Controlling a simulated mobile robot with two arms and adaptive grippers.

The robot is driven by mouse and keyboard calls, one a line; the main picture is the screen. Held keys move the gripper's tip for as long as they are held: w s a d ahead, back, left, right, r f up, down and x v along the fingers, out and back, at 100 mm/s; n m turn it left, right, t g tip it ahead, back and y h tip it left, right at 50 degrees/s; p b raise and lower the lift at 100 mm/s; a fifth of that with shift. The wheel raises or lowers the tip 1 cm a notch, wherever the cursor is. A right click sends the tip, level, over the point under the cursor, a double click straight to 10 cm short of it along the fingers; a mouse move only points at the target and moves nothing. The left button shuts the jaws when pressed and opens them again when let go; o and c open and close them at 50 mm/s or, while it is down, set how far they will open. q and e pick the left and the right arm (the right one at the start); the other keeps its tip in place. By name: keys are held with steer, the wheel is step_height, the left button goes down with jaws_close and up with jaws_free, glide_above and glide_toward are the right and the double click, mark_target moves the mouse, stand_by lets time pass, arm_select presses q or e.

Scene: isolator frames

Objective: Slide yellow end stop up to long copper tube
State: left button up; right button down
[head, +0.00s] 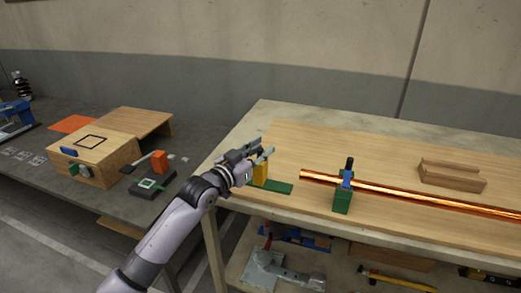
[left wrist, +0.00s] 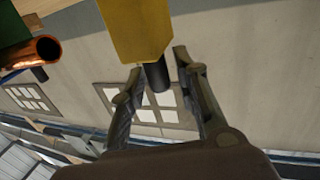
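The yellow end stop (head: 260,174) stands on a green base (head: 279,187) near the left end of the wooden board. It shows in the left wrist view as a yellow block (left wrist: 137,28) with a dark peg (left wrist: 157,77). My left gripper (head: 266,153) is at the end stop and partly hides it. Its fingers (left wrist: 158,61) are open, one on each side of the peg, with gaps visible. The long copper tube (head: 420,199) runs right from its open end, which is apart from the yellow block. That end also shows in the left wrist view (left wrist: 38,50). My right gripper is out of view.
A green and blue clamp (head: 342,201) with a black knob is at the tube. A wooden channel block (head: 452,176) lies behind the tube. A dark side table (head: 75,190) at left holds a wooden box (head: 95,158). Tools lie on the shelf below.

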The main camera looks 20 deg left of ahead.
arm_select(q)
jaws_close()
steer(key=shift+d, duration=0.1)
steer(key=d+p, duration=0.4)
steer(key=d, duration=0.5)
steer(key=shift+s+d, duration=0.15)
steer(key=shift+d, duration=0.2)
steer(key=shift+o, duration=1.3)
jaws_free()
